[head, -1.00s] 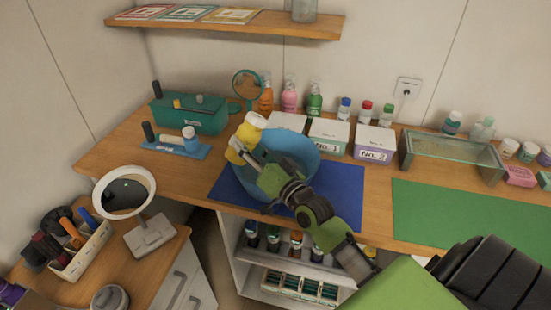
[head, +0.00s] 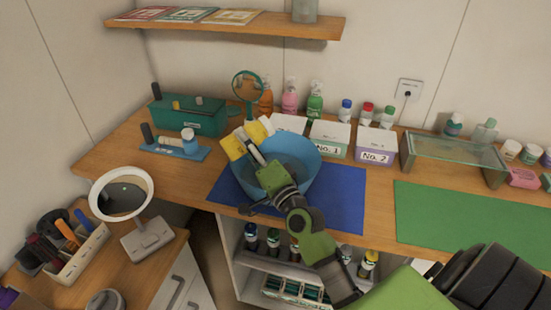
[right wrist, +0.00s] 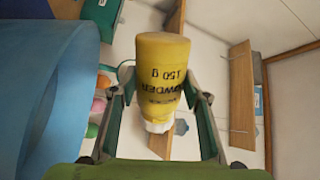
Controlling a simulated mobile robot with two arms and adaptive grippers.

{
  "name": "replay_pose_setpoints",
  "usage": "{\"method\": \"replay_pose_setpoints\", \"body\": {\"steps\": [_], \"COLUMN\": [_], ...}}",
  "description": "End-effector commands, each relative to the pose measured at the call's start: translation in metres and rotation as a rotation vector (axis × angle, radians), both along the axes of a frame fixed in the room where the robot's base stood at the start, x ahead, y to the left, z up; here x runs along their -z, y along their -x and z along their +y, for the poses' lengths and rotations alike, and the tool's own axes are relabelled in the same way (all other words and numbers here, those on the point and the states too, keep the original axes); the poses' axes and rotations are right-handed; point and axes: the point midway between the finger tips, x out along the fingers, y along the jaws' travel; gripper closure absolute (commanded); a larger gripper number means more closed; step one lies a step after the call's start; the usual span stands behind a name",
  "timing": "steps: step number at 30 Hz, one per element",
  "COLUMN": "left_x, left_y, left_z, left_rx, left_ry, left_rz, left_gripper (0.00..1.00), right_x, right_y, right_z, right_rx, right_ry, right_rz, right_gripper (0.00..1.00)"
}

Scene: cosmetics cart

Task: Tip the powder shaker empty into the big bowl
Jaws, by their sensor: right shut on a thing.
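The powder shaker, a yellow bottle (head: 232,147) with a white cap, is held by my right gripper (head: 252,148) over the left back part of the big blue bowl (head: 305,165). One finger crosses in front of its middle. The shaker lies roughly on its side, base to the left and cap end to the right. In the right wrist view the shaker (right wrist: 163,75) sits between both fingers, its cap (right wrist: 158,126) towards the bottom of the picture. The bowl (right wrist: 45,70) fills the left side there. No powder is visible. My left gripper is not in view.
The bowl stands on a blue mat (head: 345,205). White-lidded boxes (head: 376,145) stand to its right, pump bottles (head: 290,97) and a round teal mirror (head: 248,86) behind. A teal box (head: 190,118) is at the back left. The green mat (head: 470,220) is clear.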

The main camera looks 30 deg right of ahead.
Motion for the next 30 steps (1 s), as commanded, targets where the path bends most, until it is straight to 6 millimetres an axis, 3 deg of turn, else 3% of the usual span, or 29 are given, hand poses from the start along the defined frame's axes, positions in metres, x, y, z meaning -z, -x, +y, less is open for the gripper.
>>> {"method": "replay_pose_setpoints", "body": {"steps": [12, 30], "left_x": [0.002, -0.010], "left_y": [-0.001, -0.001], "left_z": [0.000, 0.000], "left_rx": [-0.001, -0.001], "left_ry": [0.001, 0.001], "left_rz": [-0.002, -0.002], "left_gripper": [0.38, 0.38], "right_x": [0.004, -0.003], "right_y": [0.001, 0.001], "right_z": [-0.017, -0.018], "right_rx": [0.000, 0.000], "right_ry": [-0.144, -0.245], "right_rz": [-0.012, -0.019], "right_gripper": [0.81, 0.81]}}
